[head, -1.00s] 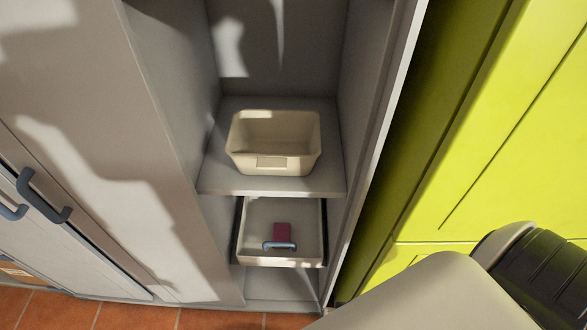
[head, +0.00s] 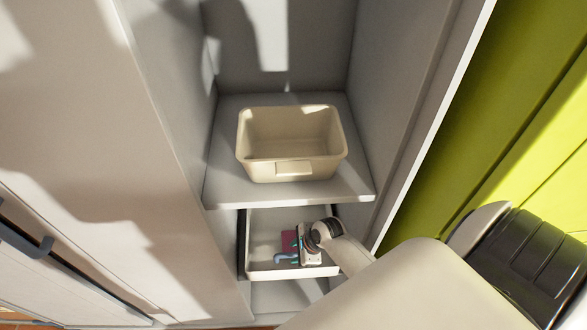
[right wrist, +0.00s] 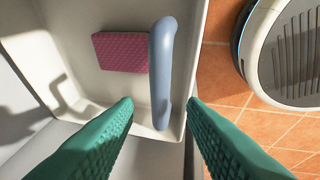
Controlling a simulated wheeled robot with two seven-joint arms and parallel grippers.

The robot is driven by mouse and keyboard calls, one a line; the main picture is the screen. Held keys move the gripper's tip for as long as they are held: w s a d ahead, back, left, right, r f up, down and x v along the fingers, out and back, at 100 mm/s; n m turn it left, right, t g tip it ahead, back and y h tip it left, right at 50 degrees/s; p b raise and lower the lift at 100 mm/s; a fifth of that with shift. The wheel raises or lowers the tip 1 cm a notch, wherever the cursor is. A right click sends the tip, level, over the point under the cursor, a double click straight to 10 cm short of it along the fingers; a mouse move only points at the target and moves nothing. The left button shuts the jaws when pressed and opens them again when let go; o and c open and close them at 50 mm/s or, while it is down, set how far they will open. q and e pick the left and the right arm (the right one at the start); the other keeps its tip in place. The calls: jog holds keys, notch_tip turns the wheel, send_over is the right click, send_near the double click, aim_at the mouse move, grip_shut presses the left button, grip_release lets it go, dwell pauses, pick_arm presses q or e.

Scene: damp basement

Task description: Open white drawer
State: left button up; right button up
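The white drawer (head: 258,224) sits below a shelf in the tall grey cabinet and is pulled out, so its inside shows. Contact with the handle cannot be made out. In the head view the right gripper (head: 299,253) is at the drawer front and hides part of it. My left gripper is not in view.
A dark red textured pad (right wrist: 120,52) lies in the drawer. An empty beige bin (head: 292,168) stands on the shelf (head: 225,188) above. A grey cabinet front is at left, a yellow-green panel (head: 450,170) at right. Orange floor tiles (right wrist: 215,75) lie below.

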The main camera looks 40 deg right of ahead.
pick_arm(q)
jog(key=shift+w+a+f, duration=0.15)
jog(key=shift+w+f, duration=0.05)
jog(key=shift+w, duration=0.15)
pick_arm(e)
jog(key=shift+x, duration=1)
jog(key=shift+c, duration=0.6)
grip_shut()
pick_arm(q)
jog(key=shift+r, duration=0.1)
